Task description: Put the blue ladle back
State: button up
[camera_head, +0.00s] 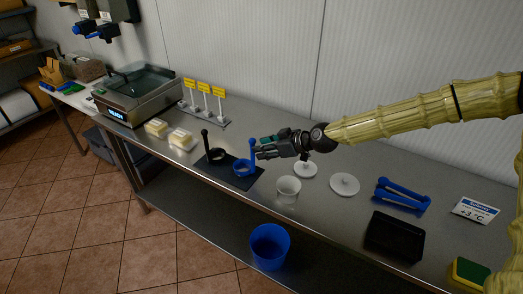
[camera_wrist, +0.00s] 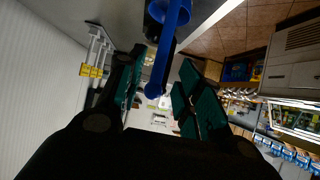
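The blue ladle (camera_head: 242,168) rests with its bowl on a dark mat (camera_head: 219,176) on the steel counter, its handle standing up. My gripper (camera_head: 260,149) is level with the upper handle, just to its right in the head view. In the wrist view the blue ladle (camera_wrist: 167,45) runs between the two fingers of my gripper (camera_wrist: 160,80), with a gap on both sides. The fingers are open and not closed on the handle. A black ladle (camera_head: 216,153) stands on the same mat, to the left.
A clear cup (camera_head: 288,190) and white discs (camera_head: 344,184) stand near my gripper. Blue tongs (camera_head: 403,194) and a black tray (camera_head: 394,237) lie to the right. Butter blocks (camera_head: 180,138), yellow signs (camera_head: 204,88) and a steel basin (camera_head: 138,91) are left. A blue bin (camera_head: 270,246) sits below.

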jog(key=b+v, duration=0.2)
jog(key=v, duration=0.8)
jog(key=shift+s, duration=0.1)
